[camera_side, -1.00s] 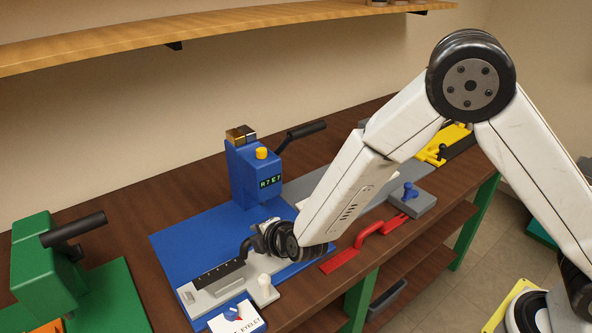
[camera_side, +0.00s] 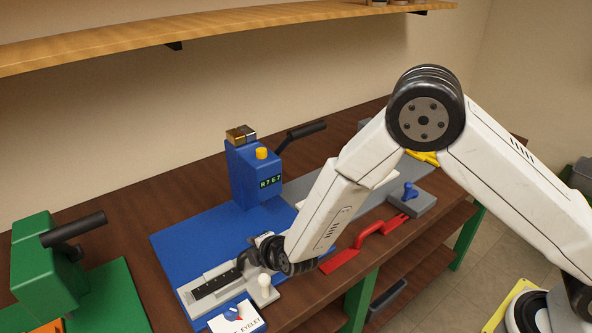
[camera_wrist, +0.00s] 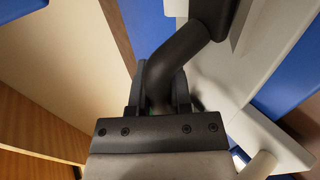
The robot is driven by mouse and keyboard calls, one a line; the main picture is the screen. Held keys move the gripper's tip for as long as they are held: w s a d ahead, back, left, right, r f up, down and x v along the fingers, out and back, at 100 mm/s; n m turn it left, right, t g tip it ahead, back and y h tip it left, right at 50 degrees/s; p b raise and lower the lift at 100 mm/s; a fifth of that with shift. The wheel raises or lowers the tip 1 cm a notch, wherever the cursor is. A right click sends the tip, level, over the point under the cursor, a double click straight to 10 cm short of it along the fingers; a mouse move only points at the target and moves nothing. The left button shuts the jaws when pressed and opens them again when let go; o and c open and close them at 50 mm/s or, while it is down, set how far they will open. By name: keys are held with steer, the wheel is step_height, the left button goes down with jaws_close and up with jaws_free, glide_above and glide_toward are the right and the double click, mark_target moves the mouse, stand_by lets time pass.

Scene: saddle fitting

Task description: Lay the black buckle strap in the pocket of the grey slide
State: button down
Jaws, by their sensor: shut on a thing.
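The black buckle strap (camera_side: 215,284) has a flat holed strip and a bent black end. In the side view its strip lies low along the grey slide (camera_side: 238,286), within the slide's outline. I cannot tell whether it rests fully on the pocket floor. My gripper (camera_side: 250,257) is shut on the bent end, at the slide's right end. In the wrist view the bent end (camera_wrist: 180,55) rises from between my fingers (camera_wrist: 158,95), with the grey slide (camera_wrist: 232,80) beside it. The fingers partly hide the grip.
The slide sits on a blue base plate (camera_side: 180,243) below a blue press (camera_side: 253,175) with a black lever. A pale knob (camera_side: 263,288) and a white card (camera_side: 238,318) are close in front. A red handled tool (camera_side: 370,235) lies right; a green press (camera_side: 45,265) stands left.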

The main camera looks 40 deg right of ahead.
steer(key=shift+f, duration=0.15)
steer(key=c, duration=0.8)
jaws_free()
steer(key=shift+s+r, duration=0.1)
steer(key=shift+r, duration=0.15)
steer(key=shift+v, duration=5.9)
steer(key=shift+d, duration=0.1)
